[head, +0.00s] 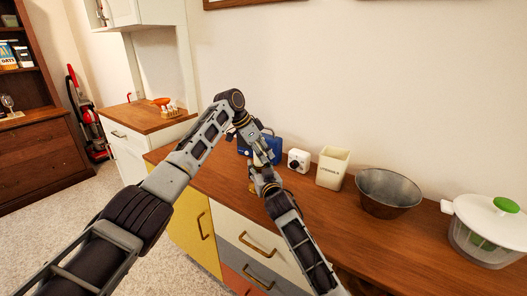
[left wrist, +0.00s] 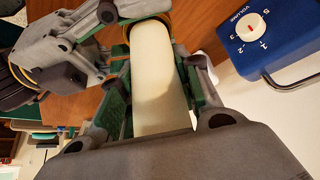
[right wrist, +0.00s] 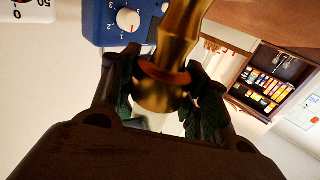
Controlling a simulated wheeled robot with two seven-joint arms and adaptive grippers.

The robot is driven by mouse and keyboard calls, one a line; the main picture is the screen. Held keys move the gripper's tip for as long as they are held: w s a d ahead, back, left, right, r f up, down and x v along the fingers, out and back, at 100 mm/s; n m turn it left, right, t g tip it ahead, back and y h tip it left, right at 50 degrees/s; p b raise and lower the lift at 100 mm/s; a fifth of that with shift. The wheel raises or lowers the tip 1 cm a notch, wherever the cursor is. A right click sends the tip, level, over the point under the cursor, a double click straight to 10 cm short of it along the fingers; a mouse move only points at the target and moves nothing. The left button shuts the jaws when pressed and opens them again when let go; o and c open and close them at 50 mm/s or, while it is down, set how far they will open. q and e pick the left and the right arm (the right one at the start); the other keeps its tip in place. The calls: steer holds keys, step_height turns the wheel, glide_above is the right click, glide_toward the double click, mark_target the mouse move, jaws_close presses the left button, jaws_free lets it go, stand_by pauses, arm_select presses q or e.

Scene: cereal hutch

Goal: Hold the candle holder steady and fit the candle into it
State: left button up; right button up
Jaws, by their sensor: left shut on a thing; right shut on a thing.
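My left gripper (head: 262,153) is shut on a cream candle (left wrist: 160,90), which lies between its fingers in the left wrist view. My right gripper (head: 254,174) is shut on a brass candle holder (right wrist: 180,35), around its upper part near the cup. A pale bit of the candle (right wrist: 155,122) shows at the cup end in the right wrist view. The candle's far end meets a brass rim (left wrist: 151,22) in the left wrist view. The two are in line or nearly so; how deep the candle sits is hidden. In the head view the grippers hide most of both.
A blue device with a volume dial (head: 268,148) stands close behind the grippers. A white timer (head: 299,160), a cream utensil pot (head: 333,168), a metal bowl (head: 388,192) and a salad spinner (head: 487,230) stand to the right on the wooden top (head: 350,222).

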arm_select(q)
steer(key=shift+f, duration=0.45)
stand_by(0.6)
steer(key=o, duration=1.2)
steer(key=shift+c, duration=0.2)
steer(key=v, duration=1.2)
arm_select(e)
steer(key=o, duration=1.3)
steer(key=shift+o, duration=0.2)
